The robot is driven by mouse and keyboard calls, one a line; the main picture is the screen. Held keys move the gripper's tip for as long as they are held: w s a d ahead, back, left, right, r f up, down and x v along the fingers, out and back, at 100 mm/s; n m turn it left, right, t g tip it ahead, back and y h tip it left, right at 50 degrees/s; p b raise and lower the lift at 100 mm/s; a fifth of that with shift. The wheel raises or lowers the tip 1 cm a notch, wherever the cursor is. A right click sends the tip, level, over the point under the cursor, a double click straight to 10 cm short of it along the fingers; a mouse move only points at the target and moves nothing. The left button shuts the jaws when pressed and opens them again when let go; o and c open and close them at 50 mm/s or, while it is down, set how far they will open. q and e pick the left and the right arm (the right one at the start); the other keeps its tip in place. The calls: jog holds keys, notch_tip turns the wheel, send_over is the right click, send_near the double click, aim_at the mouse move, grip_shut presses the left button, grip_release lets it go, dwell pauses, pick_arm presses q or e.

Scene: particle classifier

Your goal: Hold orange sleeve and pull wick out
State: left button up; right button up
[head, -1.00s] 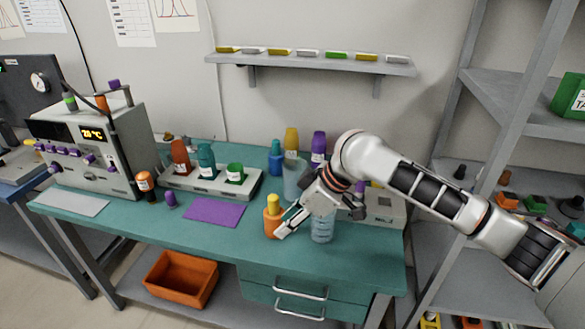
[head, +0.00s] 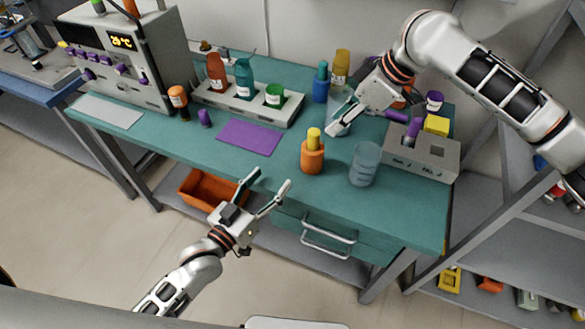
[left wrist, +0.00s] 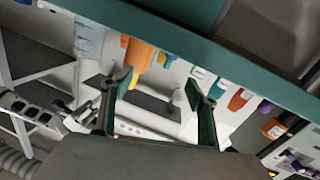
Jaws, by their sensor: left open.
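The orange sleeve (head: 312,160) stands upright on the teal bench in the head view, with the yellow wick (head: 314,136) sticking out of its top. The orange sleeve also shows in the left wrist view (left wrist: 139,53), where the picture is turned over. My left gripper (head: 271,179) is open and empty in front of the bench edge, to the left of and nearer than the sleeve, apart from it. My right gripper (head: 362,122) is above the bench, behind and right of the sleeve, apart from it. Its finger opening is unclear.
A clear beaker (head: 365,163) stands right of the sleeve, and a grey holder (head: 420,160) is beyond it. A purple mat (head: 250,137) and a bottle rack (head: 245,105) lie left. An orange bin (head: 208,190) sits on the lower shelf.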

aim_at(305, 161)
pick_arm(q)
jog(key=w+d+m+h, duration=0.2)
jog(key=d, duration=0.1)
jog(key=w+d+r+m+g+h, duration=0.1)
jog(key=shift+d, duration=0.25)
jog(key=shift+w+d+f+m+g+h, duration=0.15)
jog(key=shift+w+d+m+g+h, duration=0.15)
jog(key=shift+w+d+m+g, duration=0.35)
jog(key=shift+x, duration=3.7)
grip_shut()
